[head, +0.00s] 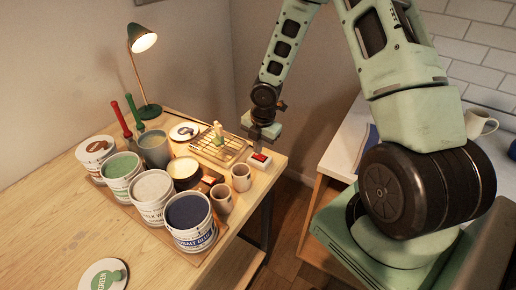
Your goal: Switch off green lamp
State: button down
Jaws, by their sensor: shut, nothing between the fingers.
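The green lamp (139,60) stands at the back left of the wooden table, on a round dark green base. Its bulb is lit and casts warm light on the wall. A small white box with a red top, like a switch (260,160), lies near the table's right edge. No cord between it and the lamp can be made out. My gripper (261,138) points down just above and behind the red-topped box, shut and empty. A small gap seems to separate them, but contact is hard to judge.
Several open paint tubs (191,222) stand on a wooden board left of the box. Small clay cups (241,177) stand close in front of it. A slatted rack (218,149) lies to its left. The table's left front is mostly clear.

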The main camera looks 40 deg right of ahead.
jog(key=shift+f, duration=0.35)
jog(key=shift+f, duration=0.2)
jog(key=shift+s, duration=0.1)
jog(key=shift+s+d+r, duration=0.1)
jog(key=shift+s+d, duration=0.15)
jog(key=shift+s, duration=0.35)
jog(key=shift+r, duration=0.15)
